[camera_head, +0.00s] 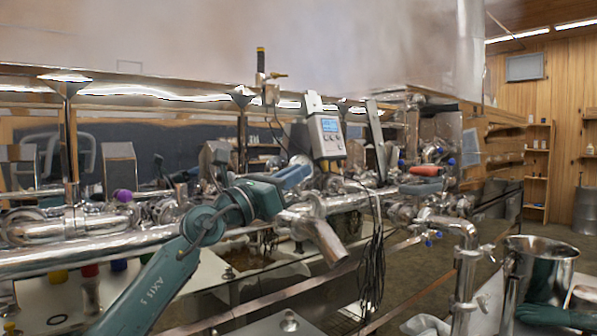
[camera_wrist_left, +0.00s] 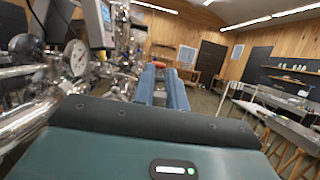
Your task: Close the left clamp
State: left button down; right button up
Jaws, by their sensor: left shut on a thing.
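My left gripper (camera_head: 297,177) reaches in from the lower left on its teal arm. Its blue-grey fingers are close together at the shiny steel pipework, left of the grey digital gauge. The fingers also show in the left wrist view (camera_wrist_left: 163,86), pointing away from the camera with a narrow gap between them. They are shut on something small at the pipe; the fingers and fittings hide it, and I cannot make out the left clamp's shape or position. My right gripper is not in view; only a teal piece shows at the lower right.
The digital gauge (camera_head: 326,135) stands on the pipe just right of the fingers, with dark cables (camera_head: 372,262) hanging below. A red handle (camera_head: 425,170) sits farther right. A steel bucket (camera_head: 541,246) stands at the lower right. A dial gauge (camera_wrist_left: 76,58) is left of the fingers.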

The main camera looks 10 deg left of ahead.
pick_arm(q)
jog(key=shift+a+r, duration=0.1)
jog(key=c, duration=1.6)
grip_release()
jog(key=shift+s+a, duration=0.15)
jog(key=shift+s, duration=0.05)
jog(key=shift+o, duration=0.8)
jog(key=shift+w, duration=0.1)
notch_tip(320, 180, up, 10)
jog(key=shift+p, duration=0.4)
